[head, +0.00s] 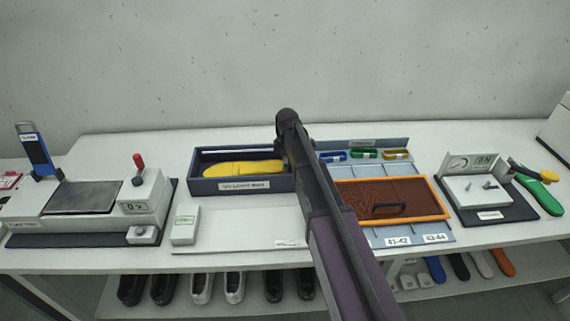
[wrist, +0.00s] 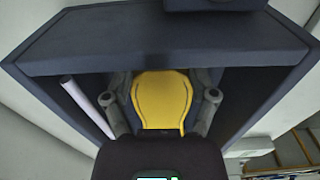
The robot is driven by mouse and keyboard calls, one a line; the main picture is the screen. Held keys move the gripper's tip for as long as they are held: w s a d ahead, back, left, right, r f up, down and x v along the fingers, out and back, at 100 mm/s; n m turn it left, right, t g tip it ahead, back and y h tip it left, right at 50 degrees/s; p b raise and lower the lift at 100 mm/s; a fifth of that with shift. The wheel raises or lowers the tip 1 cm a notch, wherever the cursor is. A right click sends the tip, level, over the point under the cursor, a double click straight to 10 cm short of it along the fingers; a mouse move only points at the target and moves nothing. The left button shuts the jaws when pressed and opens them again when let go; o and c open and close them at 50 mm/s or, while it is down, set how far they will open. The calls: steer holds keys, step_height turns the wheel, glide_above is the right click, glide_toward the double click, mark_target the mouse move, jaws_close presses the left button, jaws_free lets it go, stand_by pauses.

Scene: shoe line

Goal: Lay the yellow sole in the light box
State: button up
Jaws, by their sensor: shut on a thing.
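The yellow sole (head: 243,168) lies inside the dark UV light box (head: 243,186), lengthwise along it in the head view. In the wrist view the yellow sole (wrist: 162,98) sits between the two fingers of my gripper (wrist: 162,112), inside the box walls (wrist: 160,50). My gripper is shut on the sole at its right end. In the head view my arm hides much of the gripper and the right end of the box. I cannot tell whether the sole touches the box floor.
A white tube (wrist: 86,105) runs along the inside of the box. To the right is an orange-framed brown tray (head: 408,188) with blue, green and yellow rings (head: 364,154) behind it. A scale-like device (head: 85,198) stands left. Shoes stand on a lower shelf.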

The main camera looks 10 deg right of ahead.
steer(key=o, duration=1.2)
steer(key=shift+r, duration=0.15)
